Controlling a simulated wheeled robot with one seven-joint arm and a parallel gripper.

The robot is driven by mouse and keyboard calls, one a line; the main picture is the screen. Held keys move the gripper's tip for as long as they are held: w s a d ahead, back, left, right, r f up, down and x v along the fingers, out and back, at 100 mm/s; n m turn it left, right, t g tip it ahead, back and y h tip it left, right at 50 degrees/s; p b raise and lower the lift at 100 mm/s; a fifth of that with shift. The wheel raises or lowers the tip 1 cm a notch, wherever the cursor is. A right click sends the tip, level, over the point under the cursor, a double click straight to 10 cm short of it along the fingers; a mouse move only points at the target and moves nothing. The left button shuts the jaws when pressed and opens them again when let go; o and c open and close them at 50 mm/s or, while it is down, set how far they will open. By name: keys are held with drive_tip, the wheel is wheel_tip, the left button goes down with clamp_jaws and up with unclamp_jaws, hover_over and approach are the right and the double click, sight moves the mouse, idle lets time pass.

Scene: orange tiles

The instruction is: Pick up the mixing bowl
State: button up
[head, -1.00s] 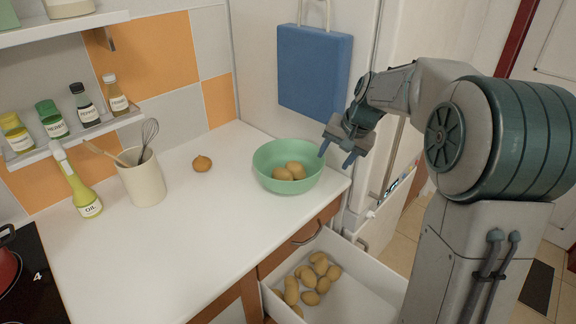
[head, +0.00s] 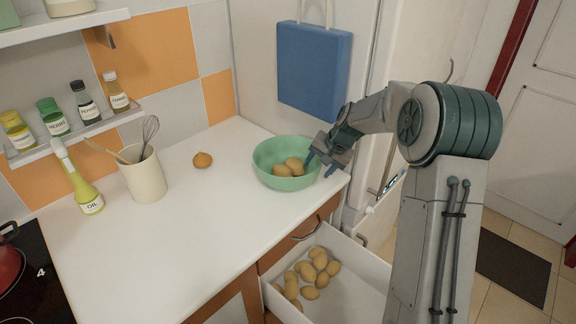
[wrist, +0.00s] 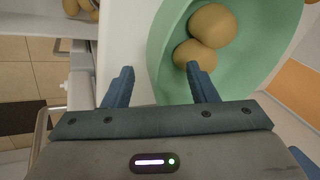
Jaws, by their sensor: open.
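The green mixing bowl (head: 270,178) stands upright on the white counter near its right end, with two potatoes (head: 288,167) in it. In the wrist view the bowl (wrist: 166,62) fills the upper right. My gripper (head: 320,162) is open at the bowl's right rim. In the wrist view the gripper (wrist: 160,80) has one blue finger outside the bowl over the counter and the other over the bowl's inside, close to a potato (wrist: 194,54). The rim passes between the fingers. I cannot tell whether either finger touches the bowl.
An open drawer (head: 347,300) with several potatoes juts out below the counter. An onion (head: 203,160), a utensil crock (head: 143,178) and an oil bottle (head: 84,190) stand left of the bowl. A blue board (head: 312,70) hangs behind it. The counter's middle is clear.

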drive_tip(key=shift+p+x, duration=0.55)
drive_tip(key=shift+x, duration=1.7)
drive_tip(key=shift+w+d, duration=0.15)
drive_tip(key=shift+d, duration=0.05)
clamp_jaws()
drive_tip(key=shift+r, duration=0.1)
drive_tip(key=shift+a+r, duration=0.1)
